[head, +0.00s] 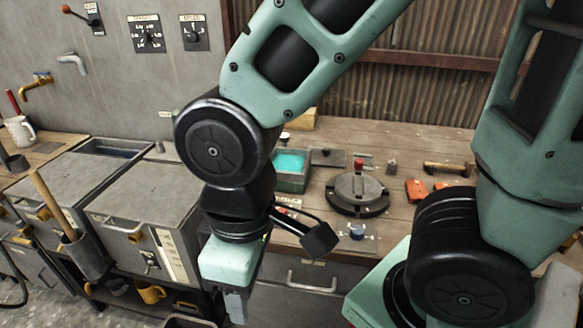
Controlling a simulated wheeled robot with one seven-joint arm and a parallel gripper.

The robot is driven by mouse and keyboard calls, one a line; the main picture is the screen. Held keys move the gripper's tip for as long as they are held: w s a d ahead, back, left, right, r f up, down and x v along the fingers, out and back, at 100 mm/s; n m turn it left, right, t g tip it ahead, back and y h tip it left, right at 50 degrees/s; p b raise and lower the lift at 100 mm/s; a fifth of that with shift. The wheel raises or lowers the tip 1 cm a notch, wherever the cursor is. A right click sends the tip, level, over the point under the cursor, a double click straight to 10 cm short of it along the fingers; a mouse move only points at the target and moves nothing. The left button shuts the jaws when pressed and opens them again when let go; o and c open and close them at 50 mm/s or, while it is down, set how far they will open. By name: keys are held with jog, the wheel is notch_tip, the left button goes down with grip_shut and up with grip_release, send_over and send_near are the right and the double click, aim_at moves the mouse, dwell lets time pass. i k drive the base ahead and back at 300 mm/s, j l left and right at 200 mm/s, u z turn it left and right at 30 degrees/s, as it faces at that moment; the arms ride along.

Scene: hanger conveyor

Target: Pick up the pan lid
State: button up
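A round dark metal disc (357,195) lies on the wooden worktop, right of centre. It has raised bars on top and looks most like the pan lid, but I cannot be sure. My gripper (237,306) points down at the lower middle, in front of the worktop's front edge and left of the disc, well apart from it. Only a small grey part of its fingers shows below the teal wrist, so whether it is open or shut cannot be made out. I see nothing held in it.
Grey metal boxes (137,203) stand at left, and a yellow mug (151,293) sits on a low shelf.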

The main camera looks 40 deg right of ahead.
aim_at(326, 155)
jog(key=i+z, duration=0.15)
jog(key=z, duration=0.3)
jog(key=i+j+z, duration=0.15)
jog(key=z, duration=0.3)
jog(key=i+j+z, duration=0.15)
jog(key=z, duration=0.3)
